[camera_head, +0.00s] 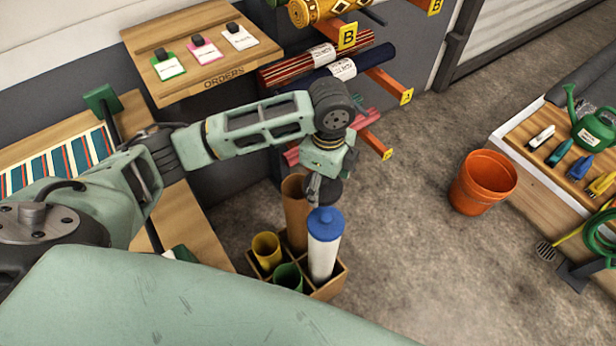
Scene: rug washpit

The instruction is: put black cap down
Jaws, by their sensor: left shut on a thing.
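My left gripper (321,181) points down above the wooden tube box and is shut on a dark round piece, the black cap (330,192). The gripper and arm partly hide the cap. The cap is just above and behind the blue-capped white tube (323,255), and to the right of the brown tube (295,207). I cannot tell whether the cap touches either tube. The wooden tube box (330,286) also holds a yellow tube (266,247) and a green tube (288,276), both open at the top. My right gripper is not in view.
A rack with rolled rugs (345,66) stands behind my arm. An orders shelf (205,70) holds several tagged cards. An orange bucket (481,183) stands on the floor, right. A tool bench (560,190) is at the far right. The floor between box and bucket is clear.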

